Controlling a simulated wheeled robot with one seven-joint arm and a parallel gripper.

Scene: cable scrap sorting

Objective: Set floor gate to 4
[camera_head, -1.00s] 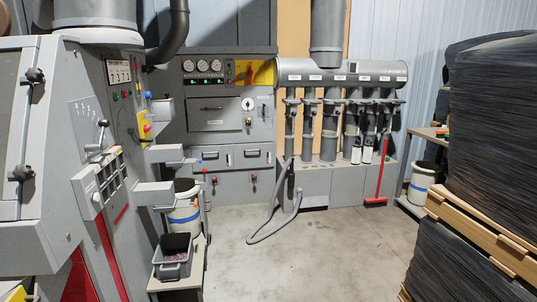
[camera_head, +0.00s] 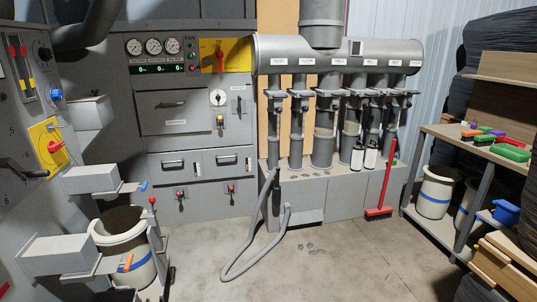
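A grey horizontal duct (camera_head: 345,49) with several small white labels runs along the back wall. Vertical pipes hang below it, with dark gate fittings (camera_head: 328,92) at about one height. The labels are too small to read, so I cannot tell which gate is the floor gate or how it is set. A grey hose (camera_head: 243,257) runs from the leftmost pipe (camera_head: 273,130) down to the floor and back up to the low cabinet. My gripper is not in view.
A grey cabinet (camera_head: 151,192) with gauges stands left of the pipes. Machine ledges and a white bucket (camera_head: 122,247) are at the left. A red broom (camera_head: 387,178) leans right of the pipes, beside a shelf (camera_head: 450,131). Open floor (camera_head: 320,262) lies ahead, crossed by the hose.

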